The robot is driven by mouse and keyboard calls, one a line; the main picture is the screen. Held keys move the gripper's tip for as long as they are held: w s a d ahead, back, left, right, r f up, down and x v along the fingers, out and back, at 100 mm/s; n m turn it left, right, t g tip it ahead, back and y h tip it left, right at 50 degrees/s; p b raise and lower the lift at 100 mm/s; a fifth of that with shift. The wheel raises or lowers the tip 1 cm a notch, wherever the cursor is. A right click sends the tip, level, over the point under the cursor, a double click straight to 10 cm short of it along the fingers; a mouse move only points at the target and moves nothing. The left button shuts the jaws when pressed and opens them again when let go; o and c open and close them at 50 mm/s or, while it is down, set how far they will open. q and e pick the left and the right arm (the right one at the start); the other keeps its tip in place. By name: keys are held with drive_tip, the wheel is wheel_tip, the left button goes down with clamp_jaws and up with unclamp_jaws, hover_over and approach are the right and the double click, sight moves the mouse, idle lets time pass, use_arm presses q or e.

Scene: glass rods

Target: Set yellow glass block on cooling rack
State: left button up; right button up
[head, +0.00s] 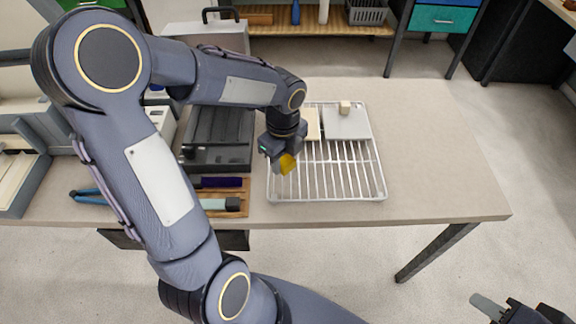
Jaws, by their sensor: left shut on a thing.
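The yellow glass block (288,164) is in my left gripper (281,160), whose jaws are shut on it. The gripper points down over the left side of the cooling rack (345,181). The rack is a silver wire grid lying on the table. I cannot tell whether the block touches the wires or hangs just above them. The front half of the rack is bare. My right gripper (512,309) is at the bottom right corner, away from the table and partly cut off; its opening is unclear.
A pale slab (347,124) with a small beige cube (345,107) on it lies on the rack's back right, beside a cream slab (313,124). A dark tray (219,142) and a wooden board with tools (226,197) stand left of the rack. The table (435,165) is clear at right.

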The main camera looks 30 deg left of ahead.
sight(288, 169)
use_arm(q)
drive_tip(key=shift+w+d+f, duration=0.3)
drive_tip(key=shift+w+f, duration=0.05)
drive_tip(key=shift+f, duration=1.75)
drive_tip(key=shift+f, duration=0.15)
drive_tip(key=o, duration=1)
drive_tip(key=shift+o, duration=0.2)
